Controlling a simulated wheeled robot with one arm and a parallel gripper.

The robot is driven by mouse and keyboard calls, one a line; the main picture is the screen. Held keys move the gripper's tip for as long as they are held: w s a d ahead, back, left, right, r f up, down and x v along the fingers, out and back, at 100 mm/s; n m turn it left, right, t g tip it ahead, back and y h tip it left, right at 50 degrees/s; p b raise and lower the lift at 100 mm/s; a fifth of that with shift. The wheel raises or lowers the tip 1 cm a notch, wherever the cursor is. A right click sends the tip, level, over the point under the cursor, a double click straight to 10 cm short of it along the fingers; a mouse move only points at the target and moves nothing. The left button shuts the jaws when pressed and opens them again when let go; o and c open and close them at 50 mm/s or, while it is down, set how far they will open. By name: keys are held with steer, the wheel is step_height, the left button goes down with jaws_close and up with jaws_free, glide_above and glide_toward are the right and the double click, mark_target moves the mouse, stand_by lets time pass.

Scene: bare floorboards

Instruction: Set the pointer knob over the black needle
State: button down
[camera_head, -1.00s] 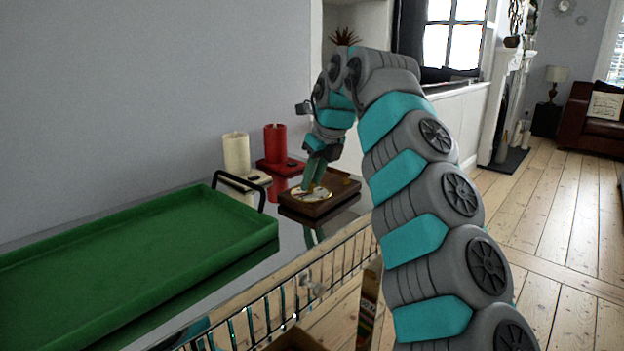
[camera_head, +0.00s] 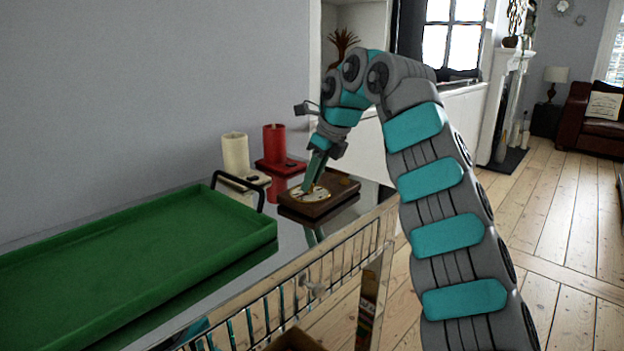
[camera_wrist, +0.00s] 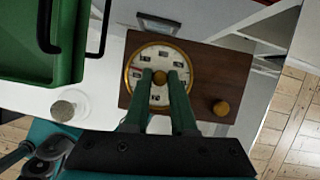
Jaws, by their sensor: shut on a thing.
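A brown wooden box (camera_head: 325,205) on the glass-topped cart carries a round cream dial with a brass rim, which also shows in the wrist view (camera_wrist: 135,76). A small brass knob (camera_wrist: 160,77) sits at the dial's middle. My gripper (camera_wrist: 161,80) is shut on this knob from above, one green finger on each side. In the head view my gripper (camera_head: 306,188) leans down onto the dial and hides the knob. Dark marks ring the dial. I cannot make out the black needle or which way the pointer points.
A second brass knob (camera_wrist: 221,108) stands on the box beside the dial. A green tray (camera_head: 130,240) with black handles lies to the left on the cart. A cream cylinder (camera_head: 235,152) and a red cylinder (camera_head: 274,145) stand behind the box, near the wall.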

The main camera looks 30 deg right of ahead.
steer(key=c, duration=0.7)
jaws_free()
steer(key=shift+c, duration=0.2)
